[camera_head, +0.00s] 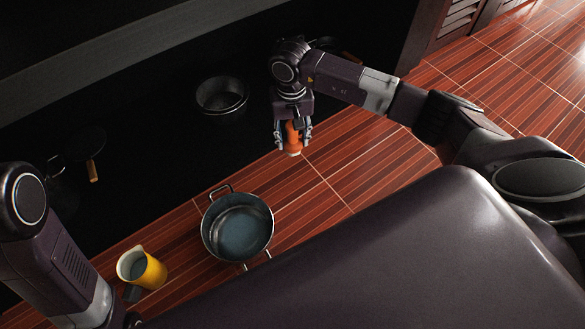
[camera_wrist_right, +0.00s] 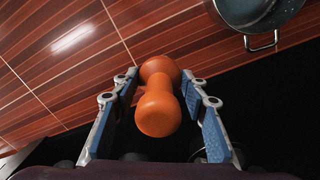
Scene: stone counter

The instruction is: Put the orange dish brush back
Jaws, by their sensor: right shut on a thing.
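The orange dish brush (camera_head: 292,135) is held in my right gripper (camera_head: 292,141) in the head view, with a pale end pointing down. In the right wrist view the brush (camera_wrist_right: 157,108) is an orange, waisted shape between the blue-padded fingers of the right gripper (camera_wrist_right: 160,77). It hangs near the edge where the black surface meets the red-brown striped tiles. My left arm enters at the lower left of the head view; its gripper lies outside the picture. No holder for the brush can be made out.
A grey-blue pot (camera_head: 240,231) with handles and a yellow jug (camera_head: 148,270) appear over the striped tiles (camera_head: 320,165). The pot also shows in the wrist view (camera_wrist_right: 262,12). A dark pan (camera_head: 221,97) stands on the black surface left of my right gripper. A wooden-handled pan (camera_head: 88,145) is farther left.

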